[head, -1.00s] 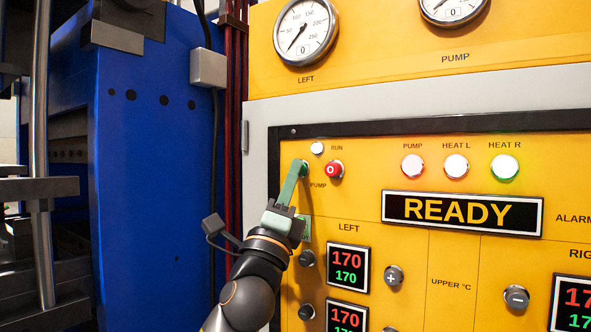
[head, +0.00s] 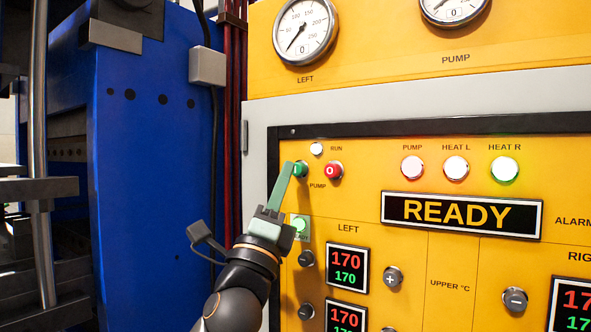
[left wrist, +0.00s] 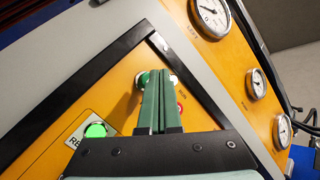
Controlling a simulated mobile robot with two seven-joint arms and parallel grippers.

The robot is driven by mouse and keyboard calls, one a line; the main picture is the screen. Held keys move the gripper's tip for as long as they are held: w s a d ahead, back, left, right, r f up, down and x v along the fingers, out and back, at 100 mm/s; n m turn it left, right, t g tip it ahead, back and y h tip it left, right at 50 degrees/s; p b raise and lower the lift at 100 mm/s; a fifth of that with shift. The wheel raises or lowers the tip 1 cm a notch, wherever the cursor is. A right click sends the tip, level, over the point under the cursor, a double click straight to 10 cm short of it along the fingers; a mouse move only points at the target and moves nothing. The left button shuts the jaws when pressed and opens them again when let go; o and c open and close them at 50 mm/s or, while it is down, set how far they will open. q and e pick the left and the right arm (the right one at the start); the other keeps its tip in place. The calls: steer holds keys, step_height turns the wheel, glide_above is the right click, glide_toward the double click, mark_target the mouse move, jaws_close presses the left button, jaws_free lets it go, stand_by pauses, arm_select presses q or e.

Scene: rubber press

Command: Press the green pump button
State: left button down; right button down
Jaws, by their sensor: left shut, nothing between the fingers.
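The green pump button (head: 301,169), marked with a line, sits at the upper left of the yellow panel, beside the red stop button (head: 334,170). My left gripper (head: 288,166) is shut and empty, with its green fingers pointing up. Its tips overlap the left edge of the green button in the head view; I cannot tell if they touch it. In the left wrist view my shut fingers (left wrist: 159,72) partly cover the green button (left wrist: 141,79). My right gripper is out of view.
A lit green ready button (head: 300,226) sits below, near my left wrist. The white RUN lamp (head: 316,148) is just above. The display (head: 462,213) reads READY. A blue press frame (head: 150,190) stands to the left.

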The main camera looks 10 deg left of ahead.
arm_select(q)
steer(key=s, duration=0.1)
steer(key=s+a+p, duration=0.1)
steer(key=s, duration=0.2)
steer(key=shift+s+a, duration=0.35)
stand_by(0.4)
steer(key=w+f+n+g, duration=0.1)
steer(key=f+n+g, duration=0.25)
steer(key=f, duration=0.95)
steer(key=w+f+n+g+y, duration=0.15)
steer(key=f+n, duration=0.25)
steer(key=f, duration=0.8)
steer(key=w+f+n+g+h, duration=0.1)
steer(key=f+n+g, duration=0.25)
steer(key=f, duration=0.95)
steer(key=s+f+n+g, duration=0.2)
steer(key=s+f+n, duration=0.15)
steer(key=f, duration=0.45)
steer(key=s+f+n+g, duration=0.2)
steer(key=s+f, duration=0.3)
steer(key=f, duration=0.4)
steer(key=s+a+f+n+g, duration=0.1)
steer(key=s+f+n+g, duration=0.4)
steer(key=s+f, duration=1)
steer(key=s+n+y, duration=0.1)
steer(key=s+n, duration=0.1)
steer(key=s, duration=0.1)
steer(key=shift+s+f, duration=0.2)
steer(key=shift+s, duration=0.1)
